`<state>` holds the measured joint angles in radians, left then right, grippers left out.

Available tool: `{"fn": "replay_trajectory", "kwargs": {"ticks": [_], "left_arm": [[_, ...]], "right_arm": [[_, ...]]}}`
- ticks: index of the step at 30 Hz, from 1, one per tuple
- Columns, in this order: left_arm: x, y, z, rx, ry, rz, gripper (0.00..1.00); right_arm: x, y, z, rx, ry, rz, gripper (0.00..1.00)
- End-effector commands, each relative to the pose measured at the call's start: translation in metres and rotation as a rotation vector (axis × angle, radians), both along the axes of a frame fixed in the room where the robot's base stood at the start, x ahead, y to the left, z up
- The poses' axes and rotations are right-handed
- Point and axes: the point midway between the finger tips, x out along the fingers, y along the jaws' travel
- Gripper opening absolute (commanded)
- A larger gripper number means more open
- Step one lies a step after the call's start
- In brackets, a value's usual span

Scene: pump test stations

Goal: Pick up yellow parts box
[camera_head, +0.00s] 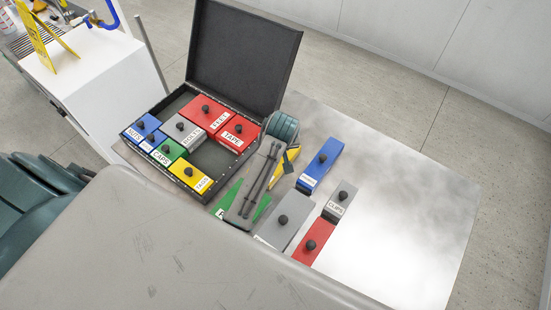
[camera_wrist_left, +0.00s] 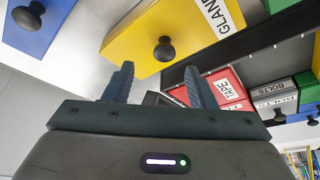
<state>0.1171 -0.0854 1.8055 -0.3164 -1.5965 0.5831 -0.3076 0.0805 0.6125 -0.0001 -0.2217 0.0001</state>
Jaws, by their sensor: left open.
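A yellow parts box (camera_head: 285,168) lies on the metal tabletop just right of the open black case, partly hidden by my left arm in the head view. In the left wrist view the yellow box (camera_wrist_left: 130,45) shows a black knob and a label starting "GLAND". My left gripper (camera_wrist_left: 158,78) is open and empty, its two fingers pointing toward the yellow box and its knob, apart from the knob. In the head view the left gripper (camera_head: 290,157) is mostly covered by its own arm. A second yellow box, labelled TAGS (camera_head: 192,178), sits inside the case. My right gripper is out of view.
The black case (camera_head: 245,45) stands open, holding several coloured boxes. Right of the yellow box are a blue box (camera_head: 321,162), a grey CLIPS box (camera_head: 341,203), a larger grey box (camera_head: 285,220) and a red box (camera_head: 314,242). A green box (camera_head: 226,200) is partly covered. The tabletop's right side (camera_head: 410,200) is clear.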

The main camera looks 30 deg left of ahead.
Motion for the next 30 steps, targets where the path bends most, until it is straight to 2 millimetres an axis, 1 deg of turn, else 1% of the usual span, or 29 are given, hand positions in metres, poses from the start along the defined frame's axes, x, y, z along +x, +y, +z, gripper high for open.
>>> {"fn": "replay_trajectory", "kwargs": {"ticks": [1, 3, 6, 10, 13, 16, 17, 18, 20, 21, 23, 24, 30], "left_arm": [[-0.002, 0.002, -0.005, 0.002, 0.007, -0.001, 0.51], [-0.003, 0.003, -0.016, 0.001, 0.006, 0.000, 0.51], [0.003, 0.006, -0.028, 0.001, 0.003, -0.002, 0.51], [0.005, 0.007, -0.036, 0.000, 0.002, -0.001, 0.51], [0.005, 0.007, -0.037, -0.001, 0.001, 0.000, 0.51], [0.005, 0.007, -0.037, 0.000, 0.001, -0.001, 0.51], [0.005, 0.007, -0.037, 0.000, 0.001, -0.001, 0.47], [0.005, 0.007, -0.037, 0.000, 0.001, -0.001, 0.39], [0.005, 0.007, -0.037, 0.000, 0.001, -0.001, 0.27], [0.005, 0.007, -0.037, 0.000, 0.001, -0.001, 0.20], [0.005, 0.007, -0.037, 0.000, 0.001, -0.001, 0.08], [0.005, 0.007, -0.037, 0.000, 0.001, -0.001, 0.00], [0.005, 0.007, -0.036, 0.000, 0.000, -0.001, 0.00]], "right_arm": [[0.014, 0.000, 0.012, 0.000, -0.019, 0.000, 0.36], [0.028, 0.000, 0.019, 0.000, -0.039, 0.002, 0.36], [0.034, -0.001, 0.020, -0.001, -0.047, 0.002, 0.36], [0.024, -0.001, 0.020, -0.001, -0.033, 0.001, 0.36], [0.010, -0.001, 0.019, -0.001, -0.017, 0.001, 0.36], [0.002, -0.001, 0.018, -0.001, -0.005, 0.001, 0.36], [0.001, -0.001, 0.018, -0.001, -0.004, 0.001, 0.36], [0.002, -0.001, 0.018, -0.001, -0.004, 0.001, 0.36], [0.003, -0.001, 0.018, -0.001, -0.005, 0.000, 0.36], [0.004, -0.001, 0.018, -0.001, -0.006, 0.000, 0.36], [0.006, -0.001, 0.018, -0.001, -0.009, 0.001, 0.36], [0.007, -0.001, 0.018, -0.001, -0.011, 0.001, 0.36], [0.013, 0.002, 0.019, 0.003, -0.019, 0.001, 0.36]]}}
